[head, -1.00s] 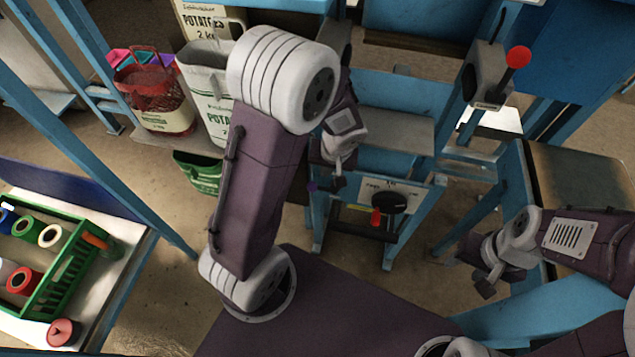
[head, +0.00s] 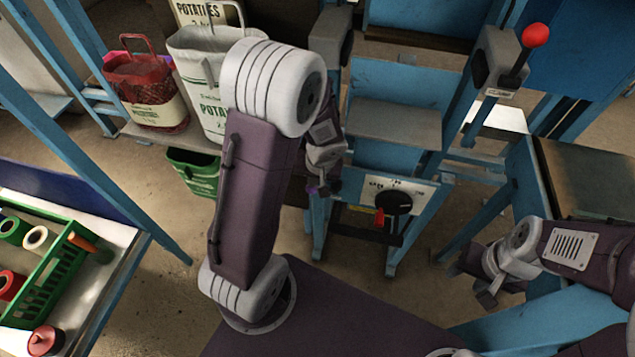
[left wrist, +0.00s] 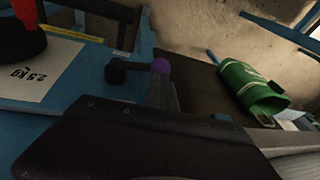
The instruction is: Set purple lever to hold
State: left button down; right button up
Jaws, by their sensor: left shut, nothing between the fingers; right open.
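The purple lever's round knob (left wrist: 160,66) shows in the left wrist view at the end of a short dark arm, on the side of a blue frame. In the head view the purple knob (head: 312,189) is a small spot, largely hidden by my left gripper. My left gripper (head: 327,187) is shut and empty, right beside the knob. A finger (left wrist: 163,94) stands just below the knob in the wrist view; I cannot tell whether they touch. The lever's markings are not readable. My right gripper (head: 483,287) is open and empty at the right.
A dial panel (head: 398,196) with a black knob and red pointer is on the blue stand. A red-ball lever (head: 535,36) stands upper right. Potato sacks (head: 203,90) and a red net bag (head: 146,95) stand left. A green crate (head: 58,280) is lower left.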

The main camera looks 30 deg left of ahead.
pick_arm(q)
jog(key=shift+a+f+b, duration=0.4)
jog(key=shift+f+b, duration=0.1)
jog(key=shift+f, duration=0.25)
jog(key=shift+r, duration=0.1)
pick_arm(e)
notch_tip(320, 180, down, 2)
jog(key=shift+f, duration=0.1)
pick_arm(q)
jog(key=shift+s+r, duration=0.1)
jog(key=r+p, duration=0.2)
jog(key=w+r+p, duration=0.1)
jog(key=r+p, duration=0.1)
jog(key=p, duration=0.1)
jog(key=shift+r, duration=0.25)
jog(key=s+a+r+p, duration=0.1)
jog(key=s+r+p, duration=0.2)
jog(key=r, duration=0.6)
jog(key=shift+a, duration=0.3)
pick_arm(e)
notch_tip(320, 180, up, 8)
jog(key=shift+s+d+r, duration=0.2)
jog(key=shift+s, duration=0.15)
pick_arm(q)
jog(key=shift+f, duration=0.1)
